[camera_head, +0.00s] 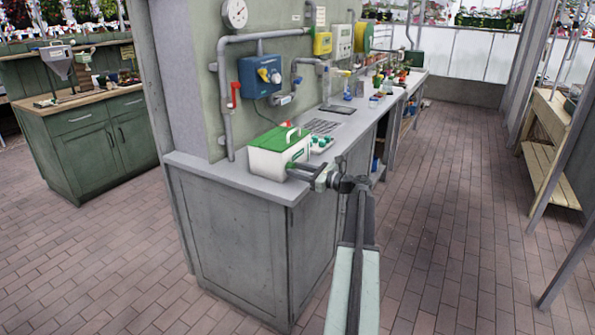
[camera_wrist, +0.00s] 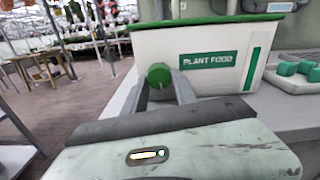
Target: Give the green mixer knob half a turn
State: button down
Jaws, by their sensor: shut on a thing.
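The green mixer knob (camera_wrist: 159,76) shows end-on in the wrist view, at the left part of the front of a white box (camera_wrist: 207,68) with a green lid, labelled "PLANT FOOD". My gripper (camera_wrist: 162,84) has one finger on each side of the knob and is shut on it. In the head view the same box (camera_head: 272,163) stands on the near end of the grey counter, and my gripper (camera_head: 297,169) reaches its right side from the right. The knob cannot be made out there. How far the knob is turned is not clear.
Several green-topped pots (camera_wrist: 298,70) sit in a white tray just right of the box. The grey counter (camera_head: 240,180) runs back along the wall. A blue device (camera_head: 260,77) and pipes hang above. The brick floor to the right is clear.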

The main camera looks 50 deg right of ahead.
jog(key=shift+m, duration=0.3)
dwell(0.4)
jog(key=c, duration=1)
grip_release()
jog(key=shift+s, duration=0.1)
jog(key=v, duration=0.7)
jog(key=shift+s+d, duration=0.1)
jog(key=shift+s, duration=0.2)
